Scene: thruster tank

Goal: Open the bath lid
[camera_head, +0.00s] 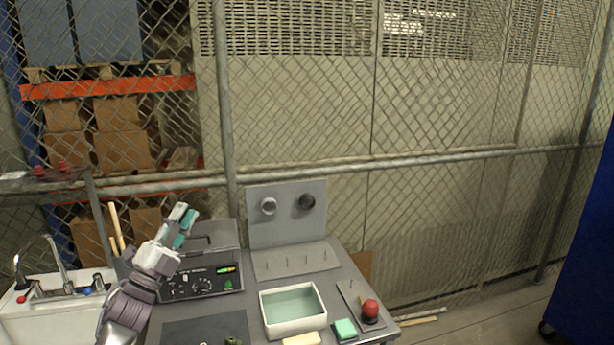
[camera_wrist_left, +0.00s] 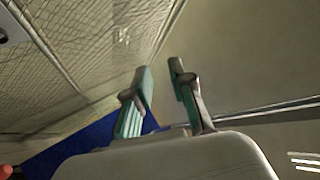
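The bath is a grey box with a dark control panel (camera_head: 203,283) on its front, standing at the left of the table in the head view. Its grey lid (camera_head: 222,236) lies on top and looks shut, with a dark handle partly hidden behind my left gripper. My left gripper (camera_head: 182,224) is just above and in front of the lid's left part, with its fingers pointing up. In the left wrist view the two teal-padded fingers (camera_wrist_left: 160,78) stand apart with nothing between them. My right gripper is in neither view.
A sink with a tap (camera_head: 60,268) stands to the left. On the table are a white tub (camera_head: 292,328), a green sponge (camera_head: 345,328), a red-topped button (camera_head: 370,308) and a plate with pegs (camera_head: 295,262). A wire fence (camera_head: 400,110) is behind.

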